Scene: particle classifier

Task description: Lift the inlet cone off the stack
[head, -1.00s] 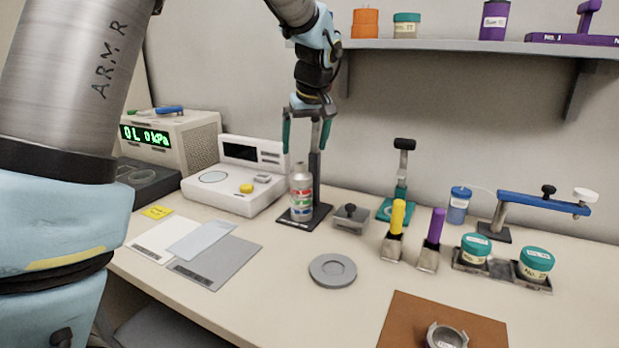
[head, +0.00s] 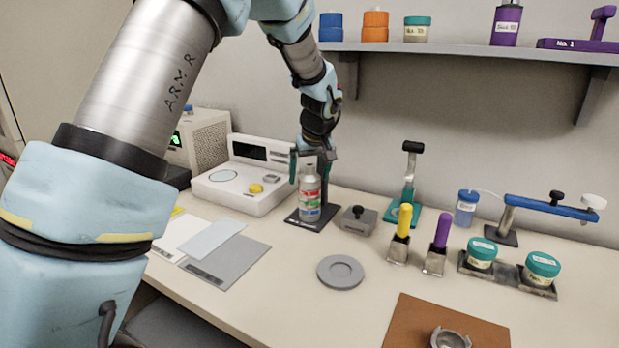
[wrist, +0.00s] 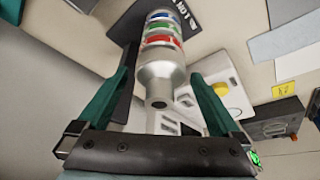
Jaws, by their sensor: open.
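The stack (head: 309,203) stands upright on a black base plate (head: 300,222), with blue, green and red bands around a silvery body. The grey inlet cone (head: 310,178) is its tapered top; in the wrist view the cone (wrist: 161,78) narrows to a neck with a dark opening, pointing towards my palm. My gripper (head: 311,168) is above the stack, pointing down, and is open. In the wrist view its two teal fingers (wrist: 160,82) lie on either side of the cone, with a visible gap on both sides. Nothing is held.
A white instrument (head: 244,187) stands left of the stack. A grey weight-like block with a black knob (head: 358,220) sits close to its right. A grey round dish (head: 340,271) lies in front. The shelf (head: 450,48) is above, to the right of my arm.

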